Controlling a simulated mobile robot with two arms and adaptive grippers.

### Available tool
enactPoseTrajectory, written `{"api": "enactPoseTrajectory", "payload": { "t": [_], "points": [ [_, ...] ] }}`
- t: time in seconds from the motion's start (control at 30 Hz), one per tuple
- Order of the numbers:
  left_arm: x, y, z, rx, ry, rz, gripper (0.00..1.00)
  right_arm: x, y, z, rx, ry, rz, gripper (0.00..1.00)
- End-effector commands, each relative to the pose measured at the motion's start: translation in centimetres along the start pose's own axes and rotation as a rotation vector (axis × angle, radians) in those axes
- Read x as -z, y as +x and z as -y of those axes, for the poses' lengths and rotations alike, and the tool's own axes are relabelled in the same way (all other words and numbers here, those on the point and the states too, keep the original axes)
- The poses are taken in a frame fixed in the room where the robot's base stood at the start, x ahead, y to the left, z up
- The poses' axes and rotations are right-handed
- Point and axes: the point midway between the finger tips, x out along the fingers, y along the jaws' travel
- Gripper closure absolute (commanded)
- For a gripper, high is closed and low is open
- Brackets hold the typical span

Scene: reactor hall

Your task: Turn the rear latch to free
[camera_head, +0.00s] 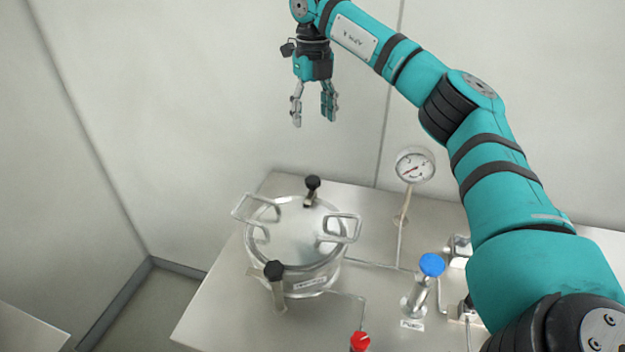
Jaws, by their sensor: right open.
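A round steel vessel with a lid (290,236) and two side handles stands on a steel bench. The rear latch (312,186) has a black knob and sits at the far edge of the lid. The front latch (275,272), also black-knobbed, sits at the near edge on a steel post. My right gripper (314,115) is open and empty, pointing down, high above the rear latch and well apart from it. My left gripper does not show.
A pressure gauge (414,165) stands on a thin pipe right of the vessel. A blue-knobbed valve (431,265) and a red-knobbed valve (360,341) stand at the right and front. The bench (216,309) is bare left of the vessel. Walls stand behind and left.

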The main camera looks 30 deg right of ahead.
Motion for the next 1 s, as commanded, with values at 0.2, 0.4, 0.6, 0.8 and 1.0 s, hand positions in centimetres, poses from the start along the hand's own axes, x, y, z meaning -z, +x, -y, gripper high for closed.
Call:
{"api": "enactPoseTrajectory", "payload": {
  "t": [0.2, 0.4, 0.6, 0.8, 1.0],
  "points": [
    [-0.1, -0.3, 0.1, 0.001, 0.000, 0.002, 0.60, 0.0, 2.0, 0.1, 0.001, 0.000, -0.003, 0.40],
    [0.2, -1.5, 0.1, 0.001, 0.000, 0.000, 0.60, 0.1, 6.0, 0.1, 0.002, 0.000, -0.006, 0.40],
    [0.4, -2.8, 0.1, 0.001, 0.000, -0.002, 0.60, 0.1, 10.4, 0.0, 0.001, 0.000, -0.007, 0.40],
    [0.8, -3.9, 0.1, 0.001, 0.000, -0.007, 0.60, 0.1, 14.3, 0.0, 0.000, 0.000, -0.005, 0.40],
    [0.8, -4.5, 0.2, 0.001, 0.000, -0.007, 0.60, 0.0, 16.8, 0.0, 0.000, 0.001, -0.002, 0.40]
  ]
}}
